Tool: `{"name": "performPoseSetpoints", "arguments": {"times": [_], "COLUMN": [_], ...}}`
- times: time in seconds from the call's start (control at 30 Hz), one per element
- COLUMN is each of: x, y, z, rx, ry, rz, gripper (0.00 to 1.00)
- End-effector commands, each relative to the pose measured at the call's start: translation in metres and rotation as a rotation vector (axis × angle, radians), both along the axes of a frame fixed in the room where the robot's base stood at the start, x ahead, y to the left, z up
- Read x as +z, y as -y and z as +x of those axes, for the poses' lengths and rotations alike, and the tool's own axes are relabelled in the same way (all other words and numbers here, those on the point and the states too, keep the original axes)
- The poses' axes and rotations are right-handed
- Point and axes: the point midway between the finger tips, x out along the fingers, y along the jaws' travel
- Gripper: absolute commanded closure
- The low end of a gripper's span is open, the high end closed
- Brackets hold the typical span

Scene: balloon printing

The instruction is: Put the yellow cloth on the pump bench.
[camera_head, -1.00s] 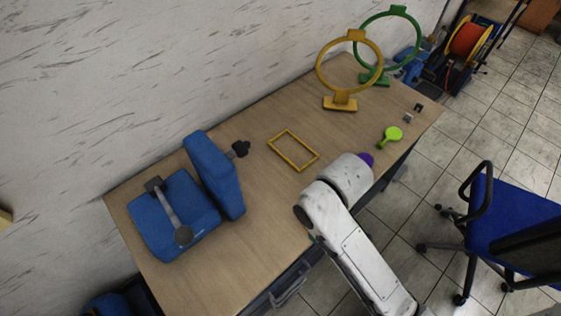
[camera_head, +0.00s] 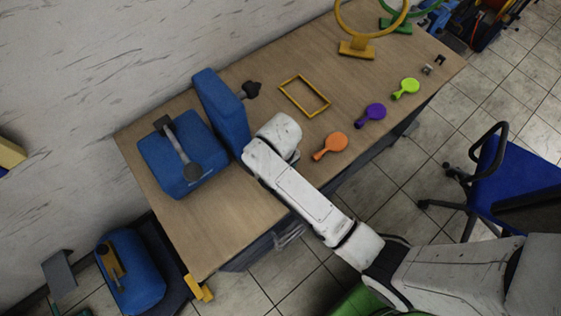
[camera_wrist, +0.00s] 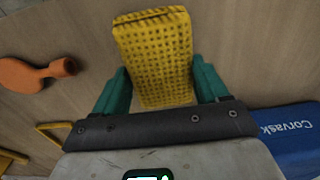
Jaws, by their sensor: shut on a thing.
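The yellow cloth (camera_wrist: 155,60) is a folded, textured block in the wrist view. It sits between the green fingertips of my gripper (camera_wrist: 162,80), which is shut on it. Wood bench top (camera_wrist: 60,105) shows around and beyond the cloth. I cannot tell whether the cloth touches the wood. In the head view the white end of my arm hides the gripper and the cloth, over the wooden bench (camera_head: 215,225) just right of a blue machine (camera_head: 185,155). No label in view tells whether this is the pump bench.
A yellow frame (camera_head: 304,96) and orange (camera_head: 331,145), purple (camera_head: 371,115) and green (camera_head: 406,88) paddles lie on the bench. A yellow ring stand (camera_head: 357,47) stands behind. The front-left bench top is clear. A blue chair (camera_head: 520,180) stands right.

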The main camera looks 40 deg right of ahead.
Motion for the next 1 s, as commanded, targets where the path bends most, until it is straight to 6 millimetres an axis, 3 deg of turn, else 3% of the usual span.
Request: {"name": "performPoseSetpoints", "arguments": {"times": [0.13, 0.53, 0.57, 0.8, 1.0], "x": [-0.017, -0.021, -0.021, -0.021, -0.021], "y": [0.001, 0.001, 0.001, 0.001, 0.001], "z": [-0.001, -0.001, -0.001, -0.001, -0.001], "rx": [0.000, 0.000, 0.000, 0.000, 0.000], "ry": [-0.001, 0.000, 0.000, 0.000, 0.000], "rz": [0.000, 0.000, 0.000, 0.000, 0.000], "gripper": [0.56, 0.56, 0.25, 0.02, 0.01]}}
